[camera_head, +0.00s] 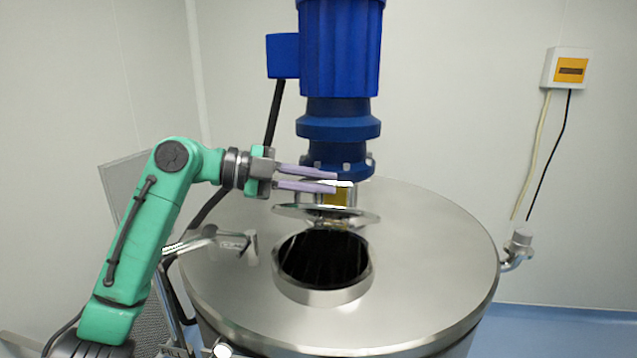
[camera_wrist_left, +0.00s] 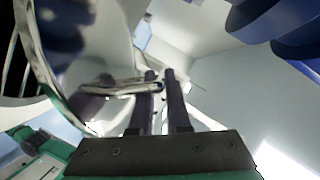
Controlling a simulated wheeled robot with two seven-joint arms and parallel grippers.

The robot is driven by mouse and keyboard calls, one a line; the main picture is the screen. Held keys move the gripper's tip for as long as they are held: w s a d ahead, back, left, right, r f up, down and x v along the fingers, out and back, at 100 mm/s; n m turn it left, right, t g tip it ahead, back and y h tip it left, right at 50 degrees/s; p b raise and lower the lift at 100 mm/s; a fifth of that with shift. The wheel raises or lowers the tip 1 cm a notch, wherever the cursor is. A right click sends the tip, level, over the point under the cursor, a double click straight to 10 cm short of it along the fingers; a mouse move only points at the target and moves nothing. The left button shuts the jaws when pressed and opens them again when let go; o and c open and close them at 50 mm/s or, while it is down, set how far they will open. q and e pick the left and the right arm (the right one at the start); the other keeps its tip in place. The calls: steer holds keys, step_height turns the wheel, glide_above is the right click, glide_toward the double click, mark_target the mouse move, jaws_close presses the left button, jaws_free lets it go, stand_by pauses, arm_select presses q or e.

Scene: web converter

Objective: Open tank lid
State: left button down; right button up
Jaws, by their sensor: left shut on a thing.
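The tank (camera_head: 430,260) is a large round steel vessel with a flat top. Its round opening (camera_head: 325,262) is uncovered and dark inside, with a raised steel rim. The shiny round lid (camera_head: 300,211) is raised above the back of the opening, seen nearly edge-on. My left gripper (camera_head: 336,183) reaches in from the left, its purple fingers shut on the lid's handle just above the lid. In the left wrist view, the fingers (camera_wrist_left: 160,75) close at the metal handle (camera_wrist_left: 118,88), with the mirror-like lid (camera_wrist_left: 105,35) at left. My right gripper is out of view.
A blue motor (camera_head: 339,60) stands upright on the tank close behind the lid and gripper. A metal fitting (camera_head: 245,245) sits left of the opening. A yellow-and-white wall box (camera_head: 568,69) hangs at right. The tank top to the right of the opening is clear.

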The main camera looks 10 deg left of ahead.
arm_select(q)
steer(key=c, duration=0.9)
jaws_free()
steer(key=shift+a, duration=0.1)
steer(key=shift+s+a+f+b, duration=0.1)
steer(key=shift+a+b, duration=0.25)
steer(key=shift+b, duration=0.1)
steer(key=b+v, duration=0.3)
steer(key=v, duration=0.3)
steer(key=shift+s+a, duration=0.1)
steer(key=shift+a, duration=0.2)
steer(key=v, duration=0.4)
steer(key=b+v, duration=0.1)
steer(key=v, duration=0.2)
steer(key=shift+s+d+r, duration=0.1)
steer(key=shift+r, duration=0.2)
